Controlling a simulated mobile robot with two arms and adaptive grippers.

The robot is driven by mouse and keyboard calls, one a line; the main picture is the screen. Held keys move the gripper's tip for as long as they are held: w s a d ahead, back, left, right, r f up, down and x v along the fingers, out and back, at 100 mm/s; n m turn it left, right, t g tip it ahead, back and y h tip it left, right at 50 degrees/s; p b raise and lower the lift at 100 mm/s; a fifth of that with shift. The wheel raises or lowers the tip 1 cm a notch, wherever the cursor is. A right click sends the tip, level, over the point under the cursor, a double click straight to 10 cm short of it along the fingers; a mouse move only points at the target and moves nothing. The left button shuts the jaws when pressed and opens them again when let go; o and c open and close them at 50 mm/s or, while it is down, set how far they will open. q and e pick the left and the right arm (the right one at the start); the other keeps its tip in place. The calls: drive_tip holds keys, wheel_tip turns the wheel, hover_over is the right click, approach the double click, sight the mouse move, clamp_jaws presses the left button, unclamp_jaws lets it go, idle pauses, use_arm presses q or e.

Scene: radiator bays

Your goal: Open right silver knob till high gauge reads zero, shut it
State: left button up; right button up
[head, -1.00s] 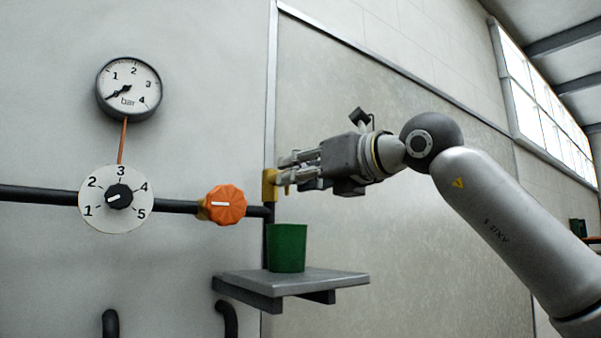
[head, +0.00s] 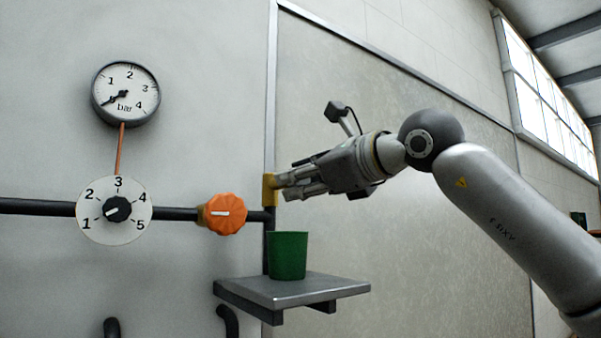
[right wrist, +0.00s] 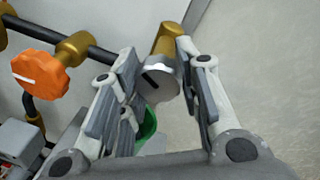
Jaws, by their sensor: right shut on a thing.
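The round high gauge (head: 125,93), marked bar, is on the wall at upper left. Its needle points down-left, below the 1, about where zero would be; no zero numeral is readable. My right gripper (head: 279,186) is at the brass fitting (head: 268,190) at the pipe's right end. In the right wrist view the silver knob (right wrist: 160,76), with a dark line on its face, sits between the fingers of my right gripper (right wrist: 165,82), which is shut on it. The fingers hide the knob in the head view. My left gripper is not in view.
An orange knob (head: 222,214) is on the pipe left of the fitting. A numbered dial (head: 114,210) with a black knob is further left. A green cup (head: 288,255) stands on a grey shelf (head: 345,287) below the gripper.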

drive_tip(key=n+p, duration=0.1)
drive_tip(key=n, duration=0.2)
drive_tip(key=shift+s+r+n, duration=0.1)
drive_tip(key=shift+r+n, duration=0.05)
drive_tip(key=shift+n, duration=0.25)
drive_tip(key=shift+n+h, duration=0.3)
drive_tip(key=shift+n, duration=0.5)
drive_tip(key=shift+p, duration=0.3)
drive_tip(key=o, duration=1)
drive_tip(key=shift+s, duration=0.1)
drive_tip(key=shift+o, duration=0.2)
drive_tip(key=shift+d, duration=0.15)
drive_tip(key=v, duration=1.1)
drive_tip(key=shift+s, duration=0.45)
